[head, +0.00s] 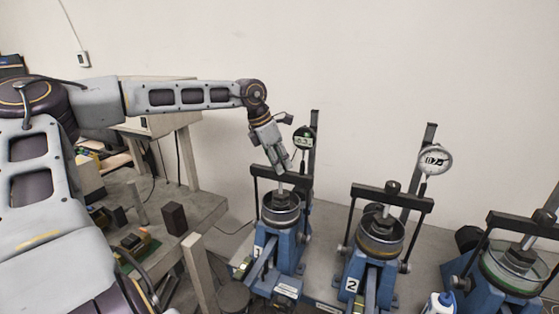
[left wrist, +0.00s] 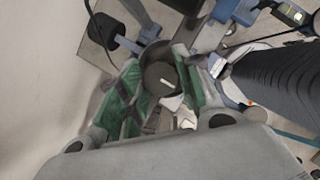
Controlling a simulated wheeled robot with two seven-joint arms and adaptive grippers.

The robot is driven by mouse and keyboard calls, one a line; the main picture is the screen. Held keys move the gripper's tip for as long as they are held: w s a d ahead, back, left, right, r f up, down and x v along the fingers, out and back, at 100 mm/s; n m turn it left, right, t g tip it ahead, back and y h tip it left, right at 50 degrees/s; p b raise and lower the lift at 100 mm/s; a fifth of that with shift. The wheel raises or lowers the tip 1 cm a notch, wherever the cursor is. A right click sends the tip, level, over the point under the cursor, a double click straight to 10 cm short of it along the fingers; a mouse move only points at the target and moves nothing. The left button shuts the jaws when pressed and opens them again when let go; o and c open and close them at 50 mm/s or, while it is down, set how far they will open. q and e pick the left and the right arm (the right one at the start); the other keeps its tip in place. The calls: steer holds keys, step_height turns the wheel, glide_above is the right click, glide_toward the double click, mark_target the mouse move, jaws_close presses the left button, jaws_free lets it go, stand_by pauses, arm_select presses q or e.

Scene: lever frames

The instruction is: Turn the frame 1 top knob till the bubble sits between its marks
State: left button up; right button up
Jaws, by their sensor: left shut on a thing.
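Frame 1 (head: 287,252) is a blue lever frame with a "1" label, a black crossbar and a round cell on top. My left gripper (head: 281,172) comes down from above onto its top, at the crossbar. In the left wrist view, the dark round top knob (left wrist: 160,76) with a white mark line sits between the green-padded fingers of my left gripper (left wrist: 160,88), which are shut on it. In the head view the gripper covers the knob. A small yellow-green part (head: 243,268) shows low on frame 1's left; I cannot make out a bubble or marks. My right gripper is not in view.
Frame 2 (head: 377,248) stands to the right, and another blue frame (head: 505,265) at the right edge. A gauge (head: 303,138) stands behind frame 1, a round gauge (head: 434,159) behind frame 2. A white bottle (head: 438,303) is in front. A cluttered workbench (head: 205,207) is at left.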

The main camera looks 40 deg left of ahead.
arm_select(q)
steer(key=o, duration=1)
steer(key=shift+o, duration=0.2)
steer(key=shift+r, duration=0.1)
steer(key=v, duration=1.1)
steer(key=shift+s+r, duration=0.2)
steer(key=shift+r, duration=0.15)
